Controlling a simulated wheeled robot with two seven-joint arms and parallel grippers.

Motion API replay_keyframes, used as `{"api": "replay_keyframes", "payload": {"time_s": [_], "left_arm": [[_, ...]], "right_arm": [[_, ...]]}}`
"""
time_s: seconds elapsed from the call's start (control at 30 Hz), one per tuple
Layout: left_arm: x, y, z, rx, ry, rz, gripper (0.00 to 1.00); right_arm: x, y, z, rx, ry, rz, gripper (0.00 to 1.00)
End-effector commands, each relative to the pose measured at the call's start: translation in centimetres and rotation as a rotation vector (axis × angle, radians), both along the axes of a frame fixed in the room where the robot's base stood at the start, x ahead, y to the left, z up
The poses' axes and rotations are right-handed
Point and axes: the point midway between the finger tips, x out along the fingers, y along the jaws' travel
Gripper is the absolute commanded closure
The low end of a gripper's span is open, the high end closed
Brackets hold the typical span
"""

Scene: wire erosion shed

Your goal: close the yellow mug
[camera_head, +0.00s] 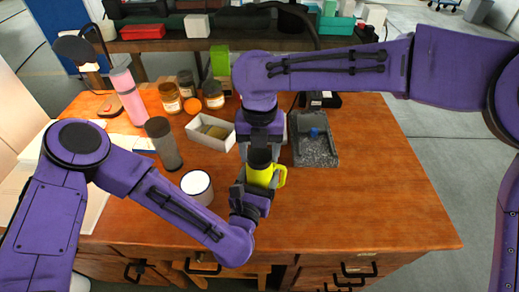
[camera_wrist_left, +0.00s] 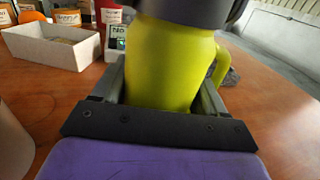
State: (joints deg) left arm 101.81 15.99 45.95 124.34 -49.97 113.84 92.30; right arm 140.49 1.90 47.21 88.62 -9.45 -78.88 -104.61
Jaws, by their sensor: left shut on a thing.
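The yellow mug (camera_head: 264,178) stands upright near the front middle of the table, its handle to the right. It also fills the middle of the left wrist view (camera_wrist_left: 172,65). My left gripper (camera_wrist_left: 160,88) is shut on the mug's body, one finger on each side. A dark lid (camera_head: 260,158) is at the mug's top; its dark underside and rim show in the left wrist view (camera_wrist_left: 190,12). My right gripper (camera_head: 262,140) points down from above, right over the lid. Whether its jaws grip the lid is hidden.
A white-and-dark-rimmed cup (camera_head: 197,185) stands left of the mug, near my left forearm. A dark grey tumbler (camera_head: 163,143), a white open box (camera_head: 211,131) and a grey tray (camera_head: 315,150) are behind. The table's right side is clear.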

Motion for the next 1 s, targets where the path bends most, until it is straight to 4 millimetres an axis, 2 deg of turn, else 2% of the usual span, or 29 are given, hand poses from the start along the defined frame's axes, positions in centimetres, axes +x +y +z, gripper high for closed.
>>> {"api": "replay_keyframes", "payload": {"time_s": [0.07, 0.17, 0.5, 0.7, 0.83, 1.0], "left_arm": [[0.01, 0.00, 0.04, 0.000, -0.001, 0.000, 1.00], [0.01, 0.00, 0.04, 0.000, -0.001, 0.000, 1.00], [0.01, -0.01, 0.03, 0.000, -0.001, 0.000, 1.00], [-0.01, -0.04, 0.04, 0.000, -0.001, -0.001, 1.00], [-0.02, -0.05, 0.04, 0.000, -0.001, -0.002, 1.00], [-0.04, -0.06, 0.04, 0.000, -0.001, -0.002, 1.00]], "right_arm": [[-0.01, 0.02, 0.03, -0.001, -0.001, -0.050, 0.73], [-0.02, 0.02, 0.05, -0.004, -0.003, -0.271, 0.73], [0.05, 0.01, -0.06, 0.000, -0.006, -1.587, 0.73], [0.06, 0.03, -0.11, 0.001, -0.004, -2.244, 0.73], [0.08, 0.02, -0.10, 0.002, -0.002, -2.475, 0.73], [0.09, 0.03, -0.08, 0.002, 0.002, -2.552, 0.73]]}}
